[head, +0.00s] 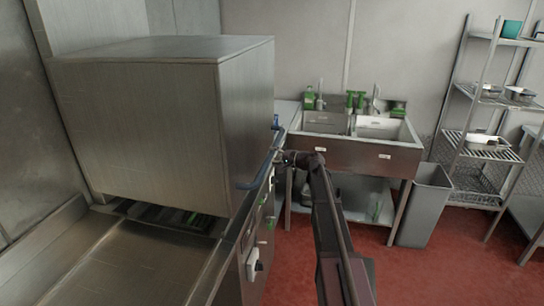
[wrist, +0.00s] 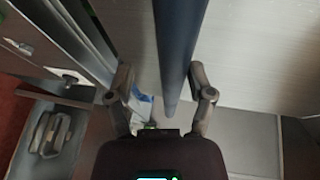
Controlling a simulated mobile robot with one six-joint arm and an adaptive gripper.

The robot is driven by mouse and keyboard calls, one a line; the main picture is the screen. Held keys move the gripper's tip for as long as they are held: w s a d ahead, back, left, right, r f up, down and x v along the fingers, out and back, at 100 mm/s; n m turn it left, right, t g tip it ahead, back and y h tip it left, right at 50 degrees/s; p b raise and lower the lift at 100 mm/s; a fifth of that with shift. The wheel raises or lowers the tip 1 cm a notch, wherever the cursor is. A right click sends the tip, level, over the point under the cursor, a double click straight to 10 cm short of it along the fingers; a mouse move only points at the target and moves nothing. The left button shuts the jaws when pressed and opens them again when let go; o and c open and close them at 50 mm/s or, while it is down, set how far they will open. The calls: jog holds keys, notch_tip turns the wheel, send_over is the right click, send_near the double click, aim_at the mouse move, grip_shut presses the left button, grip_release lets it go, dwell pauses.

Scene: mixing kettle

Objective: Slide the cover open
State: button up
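The cover is a large grey metal box (head: 150,105) over a steel machine at the left of the head view. A blue bar handle (head: 264,172) runs along its right side. My gripper (head: 281,157) is at this bar, small and partly hard to make out in the head view. In the wrist view the blue bar (wrist: 174,45) runs between the two fingers of my gripper (wrist: 161,78). The fingers are apart, one on each side of the bar. A gap shows on the left, and the right finger is closer to the bar. Contact cannot be told.
A steel counter (head: 95,262) lies in front of the cover. A panel with knobs (head: 254,262) faces right below it. A double sink (head: 355,130) stands behind my arm. A grey bin (head: 424,205) and a wire shelf (head: 490,150) stand right. The red floor at right is clear.

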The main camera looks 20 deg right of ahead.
jog(key=p+v, duration=0.2)
jog(key=v, duration=1.2)
jog(key=shift+d, duration=0.15)
dwell(1.5)
jog(key=shift+s+r, duration=0.1)
jog(key=shift+s, duration=0.05)
jog(key=shift+p, duration=0.3)
jog(key=shift+w+a+r+p, duration=0.2)
jog(key=shift+w+a, duration=0.1)
jog(key=shift+w, duration=0.15)
jog(key=shift+w+a+r+p, duration=0.2)
jog(key=shift+w+a, duration=0.1)
jog(key=shift+w, duration=0.1)
jog(key=shift+w+a, duration=0.1)
jog(key=b+x, duration=0.2)
jog(key=x, duration=1.1)
jog(key=shift+w+a+f+b, duration=0.15)
jog(key=shift+w+a+b, duration=0.05)
jog(key=shift+b, duration=0.1)
jog(key=shift+c, duration=0.2)
